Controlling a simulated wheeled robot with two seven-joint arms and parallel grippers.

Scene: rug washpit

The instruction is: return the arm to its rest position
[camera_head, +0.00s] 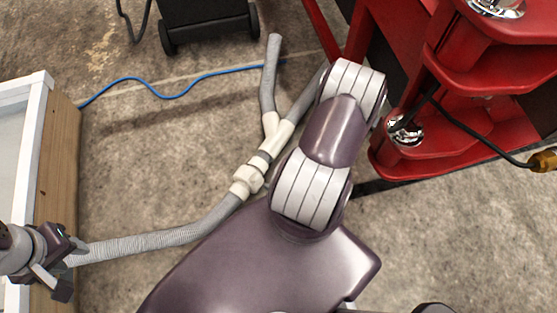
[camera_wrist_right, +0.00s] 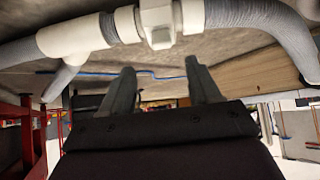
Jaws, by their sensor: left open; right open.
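My left gripper (camera_head: 70,266) is at the left edge of the head view, by the wooden side of a white-rimmed box. Its fingers are apart, and the end of a grey ribbed hose (camera_head: 150,243) shows at or just beyond them. I cannot tell if they touch. My right arm (camera_head: 335,135), with purple and white links, crosses the middle of the head view above the floor. I cannot make out its gripper there. In the right wrist view my right gripper (camera_wrist_right: 162,85) is open, with nothing between its fingers.
The hose runs to a pale valve and Y-joint (camera_head: 248,180), also in the right wrist view (camera_wrist_right: 160,22). A red shelved cart (camera_head: 400,165) stands right. The wooden box (camera_head: 58,160) is left. A black wheeled unit (camera_head: 205,22) and blue cord (camera_head: 165,96) lie behind. Floor is open lower right.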

